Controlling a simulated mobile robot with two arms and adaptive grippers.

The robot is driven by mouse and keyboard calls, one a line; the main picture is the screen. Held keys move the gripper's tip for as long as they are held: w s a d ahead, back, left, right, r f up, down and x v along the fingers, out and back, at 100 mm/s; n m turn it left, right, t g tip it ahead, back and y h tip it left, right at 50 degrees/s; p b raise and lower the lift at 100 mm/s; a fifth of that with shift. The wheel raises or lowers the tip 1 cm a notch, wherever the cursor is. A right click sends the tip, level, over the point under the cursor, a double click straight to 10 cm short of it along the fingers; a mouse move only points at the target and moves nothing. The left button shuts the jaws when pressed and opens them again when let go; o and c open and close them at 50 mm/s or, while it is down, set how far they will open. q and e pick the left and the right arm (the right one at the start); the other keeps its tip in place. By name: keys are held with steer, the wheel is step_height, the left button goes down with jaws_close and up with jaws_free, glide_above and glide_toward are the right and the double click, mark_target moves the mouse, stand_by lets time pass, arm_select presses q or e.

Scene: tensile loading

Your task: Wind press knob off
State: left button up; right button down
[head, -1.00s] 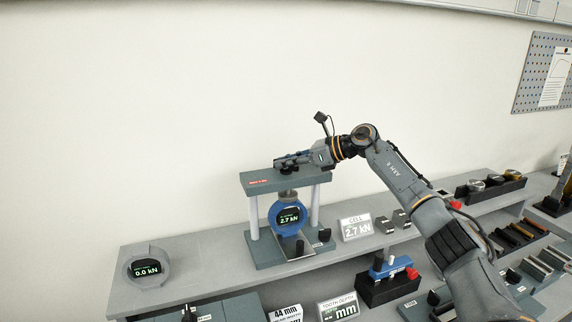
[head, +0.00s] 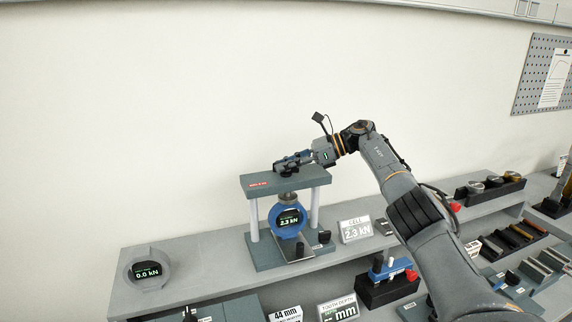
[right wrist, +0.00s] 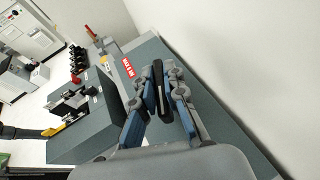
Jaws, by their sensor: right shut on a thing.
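The press (head: 315,177) stands on the shelf, with a grey-green top plate, pale columns and a blue ring gauge (head: 276,222) reading 2.3 kN. The dark press knob (head: 287,172) sits on top of the plate, mostly covered by my gripper in the head view. My right gripper (head: 284,163) is over the plate, its fingers closed on the knob. In the right wrist view the black knob bar (right wrist: 158,90) lies between the two blue-grey fingers (right wrist: 158,78). My left gripper is not in view.
A CELL display (head: 354,229) beside the press also reads 2.3 kN. A round gauge (head: 147,268) at left reads 0.0 kN. A dark block with blue and red parts (head: 388,284) stands lower right.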

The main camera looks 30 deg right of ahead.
steer(key=shift+f, duration=0.15)
steer(key=c, duration=1.4)
jaws_free()
steer(key=shift+v, duration=3.8)
